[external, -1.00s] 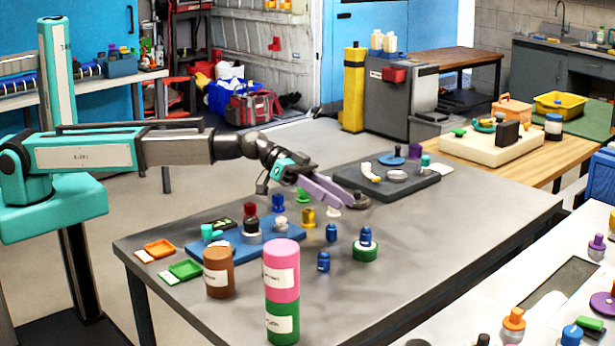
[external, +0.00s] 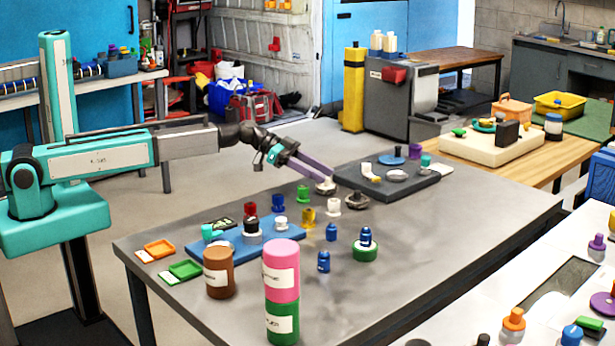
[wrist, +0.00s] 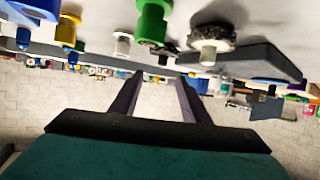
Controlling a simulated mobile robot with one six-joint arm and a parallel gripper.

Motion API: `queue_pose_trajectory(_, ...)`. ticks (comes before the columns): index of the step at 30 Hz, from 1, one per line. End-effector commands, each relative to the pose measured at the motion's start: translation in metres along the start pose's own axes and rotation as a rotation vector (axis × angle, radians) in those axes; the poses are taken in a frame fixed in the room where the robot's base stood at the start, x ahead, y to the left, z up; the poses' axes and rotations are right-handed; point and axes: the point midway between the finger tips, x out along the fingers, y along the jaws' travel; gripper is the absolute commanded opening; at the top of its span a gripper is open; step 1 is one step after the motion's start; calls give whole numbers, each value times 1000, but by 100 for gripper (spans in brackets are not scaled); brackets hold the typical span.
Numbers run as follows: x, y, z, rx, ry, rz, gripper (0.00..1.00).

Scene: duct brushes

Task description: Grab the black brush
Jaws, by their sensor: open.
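I cannot tell for sure which is the black brush. In the wrist view a black-bristled brush with a pale handle (wrist: 212,40) is at the top, right of centre, beyond my fingertips. My gripper (external: 328,177) is open and empty above the table; its two fingers also show in the wrist view (wrist: 160,76).
Nearby stand green (external: 303,194), white (external: 333,208), yellow (external: 308,217) and blue (external: 331,232) pieces. A dark grey tray (external: 400,190) lies behind to the right. A blue tray (external: 226,247) and tall cylinders (external: 281,270) are nearer. The table's right front is clear.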

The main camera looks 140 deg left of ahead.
Motion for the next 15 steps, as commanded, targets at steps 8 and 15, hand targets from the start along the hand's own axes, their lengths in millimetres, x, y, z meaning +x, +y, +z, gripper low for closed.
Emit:
queue_pose_trajectory(8, -8, -11, 6, 8, -1, -6, 42)
queue_pose_trajectory(15, -6, -11, 6, 7, -1, -6, 42)
